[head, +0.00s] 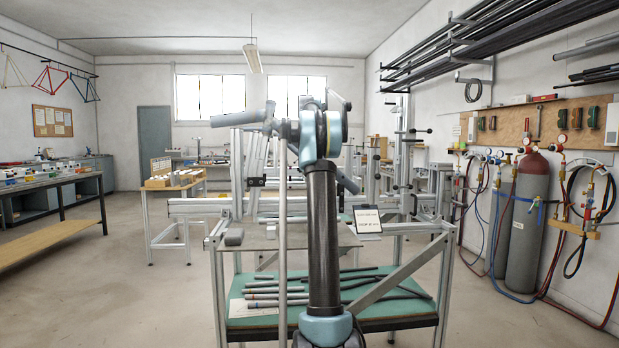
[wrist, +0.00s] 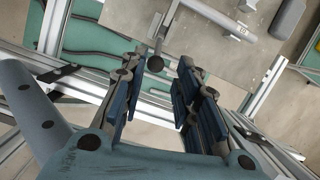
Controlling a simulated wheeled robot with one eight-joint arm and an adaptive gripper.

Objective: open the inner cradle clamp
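My gripper (wrist: 155,80) is open in the wrist view, with its two blue-padded fingers apart and nothing held between them. A dark ball knob (wrist: 155,64) on a thin lever (wrist: 161,38) shows beyond the fingertips, in line with the gap. The lever looks like part of a clamp, but I cannot tell from this view whether it is the inner cradle clamp. A silver tube (wrist: 210,14) with a cylindrical end lies beside it. In the head view my arm stands before the jig frame (head: 237,172) and hides part of it; I cannot make out the fingers there.
A metal jig table with a green lower shelf (head: 405,320) carrying several tubes stands in front of me. A tablet-like sign (head: 367,220) stands on its right. Gas cylinders (head: 527,220) with hoses line the right wall. Open floor lies to the left.

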